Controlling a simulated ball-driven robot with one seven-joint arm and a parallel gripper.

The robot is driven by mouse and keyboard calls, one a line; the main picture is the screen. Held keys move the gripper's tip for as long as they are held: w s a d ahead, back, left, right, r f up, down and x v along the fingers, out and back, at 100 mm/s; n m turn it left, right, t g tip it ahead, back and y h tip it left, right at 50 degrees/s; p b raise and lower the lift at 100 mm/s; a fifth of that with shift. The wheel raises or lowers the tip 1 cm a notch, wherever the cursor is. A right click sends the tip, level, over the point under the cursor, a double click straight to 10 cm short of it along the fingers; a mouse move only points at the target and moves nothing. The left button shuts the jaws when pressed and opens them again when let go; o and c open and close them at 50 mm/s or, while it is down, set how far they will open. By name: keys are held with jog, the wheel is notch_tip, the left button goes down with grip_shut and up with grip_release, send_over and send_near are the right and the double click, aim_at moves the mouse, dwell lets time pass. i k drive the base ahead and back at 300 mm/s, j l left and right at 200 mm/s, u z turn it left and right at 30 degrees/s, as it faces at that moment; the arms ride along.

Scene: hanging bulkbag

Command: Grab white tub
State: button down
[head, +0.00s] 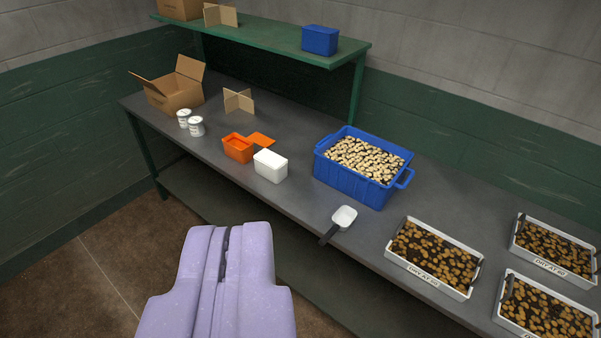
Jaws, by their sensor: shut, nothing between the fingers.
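The white tub (270,167) is a small rectangular block-like container with a white top, standing upright near the front edge of the grey bench (225,167). It is beside an orange box (238,148). My gripper (228,232) is pale purple and shows at the lower left of the picture, below the tub. Its two fingers are shut together with only a dark seam between them. It holds nothing and is apart from the tub.
A blue crate (342,179) of pale pieces stands right of the tub. A white scoop (344,217) lies in front of it. Trays (428,278) fill the right end. Two white cans (196,126) and a cardboard box (174,94) stand left. A green shelf (270,38) overhangs the back.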

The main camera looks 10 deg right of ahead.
aim_at(277, 175)
jog(key=k+l, duration=0.1)
jog(key=i+j, duration=0.2)
jog(key=i, duration=0.6)
jog(key=i+j, duration=0.2)
jog(key=i, duration=0.6)
jog(key=i+j+u, duration=0.1)
jog(key=i, duration=0.7)
jog(key=i+j, duration=0.2)
jog(key=i, duration=0.6)
